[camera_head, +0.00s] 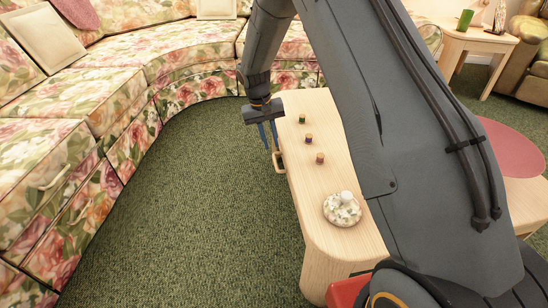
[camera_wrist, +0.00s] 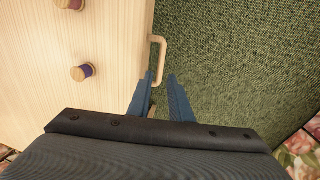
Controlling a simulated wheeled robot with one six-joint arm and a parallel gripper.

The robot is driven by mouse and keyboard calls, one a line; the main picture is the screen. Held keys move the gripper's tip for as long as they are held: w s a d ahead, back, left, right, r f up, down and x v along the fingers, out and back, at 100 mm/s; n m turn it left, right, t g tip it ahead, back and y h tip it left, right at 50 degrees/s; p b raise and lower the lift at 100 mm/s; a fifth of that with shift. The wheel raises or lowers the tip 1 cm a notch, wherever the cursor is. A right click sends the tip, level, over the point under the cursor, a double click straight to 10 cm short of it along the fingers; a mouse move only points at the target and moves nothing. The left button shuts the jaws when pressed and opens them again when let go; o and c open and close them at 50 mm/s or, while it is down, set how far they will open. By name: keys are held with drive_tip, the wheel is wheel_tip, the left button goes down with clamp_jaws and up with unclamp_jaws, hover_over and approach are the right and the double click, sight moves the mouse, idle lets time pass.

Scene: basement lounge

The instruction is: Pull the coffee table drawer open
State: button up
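The light wood coffee table (camera_head: 318,190) runs along the right of the head view, and its top fills the left of the wrist view (camera_wrist: 110,50). A pale loop handle (camera_head: 278,164) sticks out from its long side facing the sofa; it also shows in the wrist view (camera_wrist: 162,58). My gripper (camera_head: 269,143) points down beside that side, at the handle. In the wrist view my gripper (camera_wrist: 159,78) has its two blue fingers apart, with the near end of the handle around the gap between the tips. Contact cannot be told. The drawer front is mostly hidden.
Several small spools, one of them purple (camera_wrist: 82,72), and a floral lidded dish (camera_head: 342,209) stand on the tabletop. A curved floral sofa (camera_head: 110,95) lies to the left. Green carpet (camera_head: 195,190) between sofa and table is clear.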

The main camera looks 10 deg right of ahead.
sight(275, 161)
drive_tip(key=f, duration=0.2)
drive_tip(key=d+f+b, duration=0.1)
drive_tip(key=f, duration=0.2)
drive_tip(key=f+b, duration=0.1)
drive_tip(key=f, duration=0.1)
drive_tip(key=shift+d+f, duration=0.15)
drive_tip(key=shift+f, duration=0.05)
drive_tip(key=shift+s, duration=0.1)
clamp_jaws()
